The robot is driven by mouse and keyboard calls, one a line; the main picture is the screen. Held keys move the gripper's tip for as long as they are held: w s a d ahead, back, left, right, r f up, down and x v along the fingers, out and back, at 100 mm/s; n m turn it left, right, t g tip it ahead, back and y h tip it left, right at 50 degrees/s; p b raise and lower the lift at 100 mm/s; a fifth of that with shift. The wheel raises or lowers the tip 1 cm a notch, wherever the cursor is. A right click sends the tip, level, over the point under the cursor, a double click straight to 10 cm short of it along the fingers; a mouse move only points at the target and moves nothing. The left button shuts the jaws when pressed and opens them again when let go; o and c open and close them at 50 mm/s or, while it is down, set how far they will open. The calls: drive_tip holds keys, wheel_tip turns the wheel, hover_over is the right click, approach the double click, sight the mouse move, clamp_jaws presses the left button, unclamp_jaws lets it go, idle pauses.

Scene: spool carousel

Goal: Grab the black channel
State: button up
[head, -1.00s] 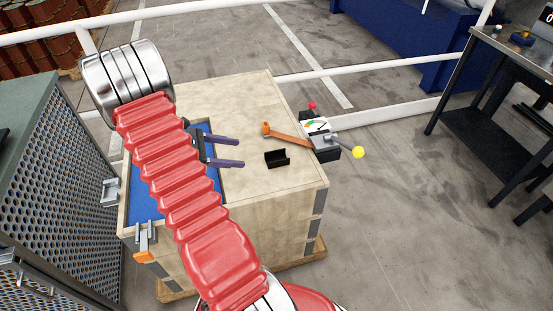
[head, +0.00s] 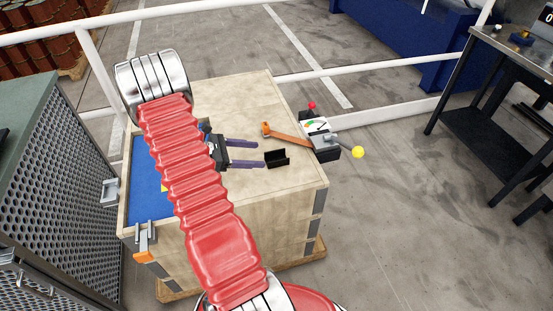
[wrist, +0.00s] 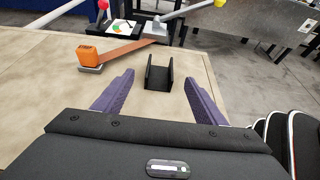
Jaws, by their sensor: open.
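The black channel (head: 276,158) is a short U-shaped piece lying on the wooden crate top, its open side up.
An orange strap (head: 288,135) with an orange end piece lies behind the channel on the crate top (head: 240,100). It leads to a device (head: 320,140) with a red knob and a yellow-tipped lever at the crate's edge. A blue mat (head: 148,185) covers the crate's left part.

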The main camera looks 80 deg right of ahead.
sight(277, 156)
drive_tip(key=shift+x, duration=2.3)
drive_tip(key=shift+x, duration=2.65)
drive_tip(key=shift+f, duration=0.1)
drive_tip(key=shift+a, duration=0.1)
drive_tip(key=shift+c, duration=0.6)
drive_tip(key=c, duration=1)
drive_tip(key=shift+r, duration=5.05)
